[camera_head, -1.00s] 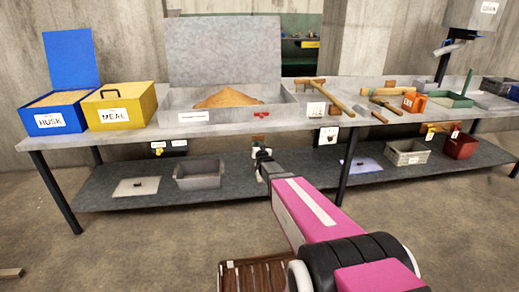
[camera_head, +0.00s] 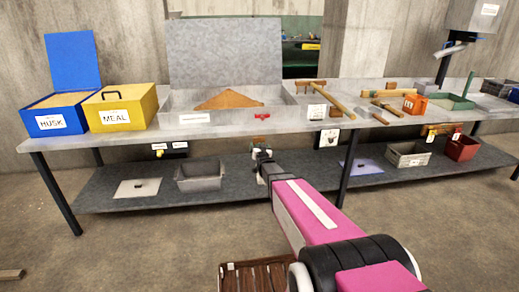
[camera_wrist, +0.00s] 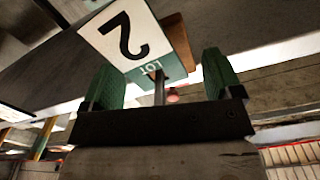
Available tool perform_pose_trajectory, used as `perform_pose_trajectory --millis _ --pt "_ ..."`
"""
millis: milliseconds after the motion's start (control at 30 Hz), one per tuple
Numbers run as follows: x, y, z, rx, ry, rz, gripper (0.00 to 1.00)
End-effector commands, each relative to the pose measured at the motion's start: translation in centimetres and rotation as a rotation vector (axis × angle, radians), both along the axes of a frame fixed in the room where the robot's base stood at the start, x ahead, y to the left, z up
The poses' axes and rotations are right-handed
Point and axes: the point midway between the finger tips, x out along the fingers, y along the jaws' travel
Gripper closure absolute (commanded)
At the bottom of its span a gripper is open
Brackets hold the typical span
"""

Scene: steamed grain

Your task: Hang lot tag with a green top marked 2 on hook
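The lot tag (camera_wrist: 118,36) is a white plate with a black 2. Its green LOT band (camera_wrist: 147,73) shows at the lower end in the wrist view, where the figure looks inverted. My gripper (camera_wrist: 165,72) has green finger pads standing wide apart, with the tag's green end near the gap and neither pad visibly pressed on it. A thin dark stem (camera_wrist: 158,90) runs between the fingers to the green band; I cannot tell whether it is the hook. In the head view my gripper (camera_head: 261,151) is below the bench's front edge; the tag there is too small to read.
A wooden block (camera_wrist: 182,42) is behind the tag. The bench (camera_head: 225,138) overhangs a lower shelf (camera_head: 270,187) with a grey bin (camera_head: 200,176). A dark panel (camera_head: 328,137) hangs at the bench front to the right. Tools lie on the bench at right.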

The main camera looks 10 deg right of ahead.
Motion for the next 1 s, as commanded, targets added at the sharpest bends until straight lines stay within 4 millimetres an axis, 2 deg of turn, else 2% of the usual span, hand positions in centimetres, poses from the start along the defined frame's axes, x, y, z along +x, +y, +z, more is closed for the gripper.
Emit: perform_pose_trajectory --millis 267,467,667,900,1000 --pt "-0.1 0.0 0.0 0.000 0.000 0.000 0.16" --pt "-1.3 0.0 0.0 0.000 0.001 0.000 0.16" --pt "-4.5 0.0 0.1 0.000 0.001 0.000 0.16" --pt "-9.0 0.0 0.1 0.000 0.001 0.000 0.16" --pt "-10.2 0.0 0.1 0.000 0.001 0.000 0.16"
